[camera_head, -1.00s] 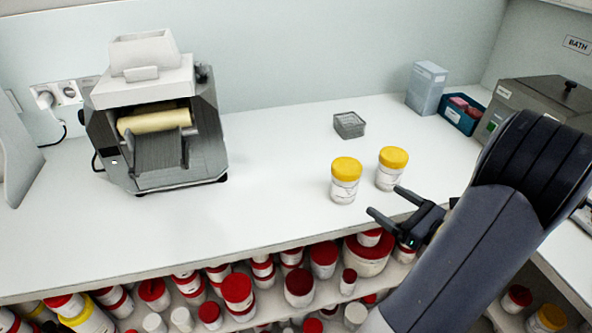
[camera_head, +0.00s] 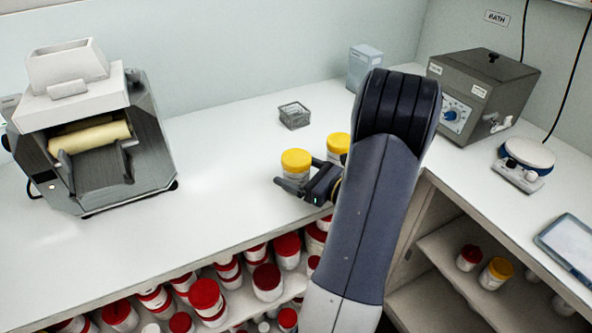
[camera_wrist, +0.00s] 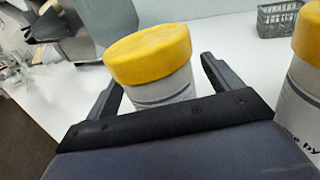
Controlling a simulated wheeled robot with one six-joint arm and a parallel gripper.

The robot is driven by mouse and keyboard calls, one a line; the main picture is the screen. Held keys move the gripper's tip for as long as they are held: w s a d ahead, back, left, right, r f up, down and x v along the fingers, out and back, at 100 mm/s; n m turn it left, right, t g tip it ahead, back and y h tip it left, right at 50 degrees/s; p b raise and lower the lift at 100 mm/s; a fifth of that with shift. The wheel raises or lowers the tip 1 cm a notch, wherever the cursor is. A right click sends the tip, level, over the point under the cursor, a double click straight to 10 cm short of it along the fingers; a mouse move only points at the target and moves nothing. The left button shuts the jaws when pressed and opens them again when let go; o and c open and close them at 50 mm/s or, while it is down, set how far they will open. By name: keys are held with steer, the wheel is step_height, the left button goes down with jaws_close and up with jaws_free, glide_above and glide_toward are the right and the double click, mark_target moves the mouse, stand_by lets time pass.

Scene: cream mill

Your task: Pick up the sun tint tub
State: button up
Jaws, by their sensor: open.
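Two white tubs with yellow lids stand upright on the white counter. The left tub (camera_head: 296,161) is at my gripper (camera_head: 300,175); the right tub (camera_head: 338,144) is partly hidden behind my arm. I cannot read which is the sun tint tub. In the wrist view the left tub (camera_wrist: 150,60) stands between the two open fingers of my gripper (camera_wrist: 160,72), with a gap to the right finger. Its lower part is hidden by the gripper body. The other tub (camera_wrist: 304,110) is cut off at the right edge, outside the right finger.
A wire basket (camera_head: 294,115) stands behind the tubs, and a pale box (camera_head: 364,68) at the wall. The counter left of the tubs is clear.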

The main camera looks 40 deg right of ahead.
steer(key=shift+x, duration=1)
steer(key=shift+c, duration=0.6)
steer(key=c, duration=1.1)
